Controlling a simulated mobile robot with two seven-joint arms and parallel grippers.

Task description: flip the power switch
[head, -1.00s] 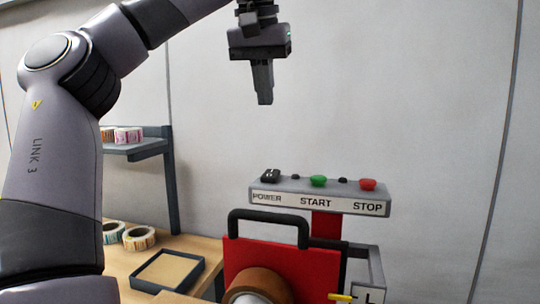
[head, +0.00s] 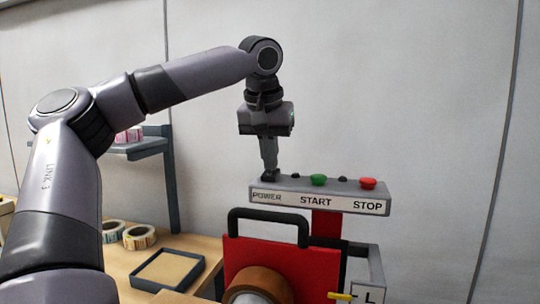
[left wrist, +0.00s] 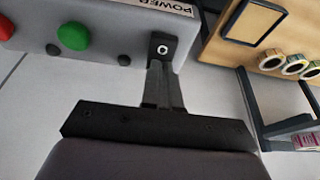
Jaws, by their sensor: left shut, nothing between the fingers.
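The black power switch (head: 270,178) sits at the left end of the grey control panel (head: 335,187), above the POWER label. It also shows in the left wrist view (left wrist: 163,47), with a white ring mark on its top. My left gripper (head: 269,170) is shut and empty, pointing down with its fingertips at the switch and partly covering it. In the left wrist view the fingertips (left wrist: 158,66) meet the edge of the switch; whether they press on it I cannot tell. My right gripper is not in view.
A green START button (head: 319,180) and a red STOP button (head: 368,183) are on the same panel. Below stands the red machine (head: 275,250) with a black handle (head: 268,214) and a brown roll (head: 262,282). A tray (head: 168,270) and label rolls (head: 139,237) lie on the table at left.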

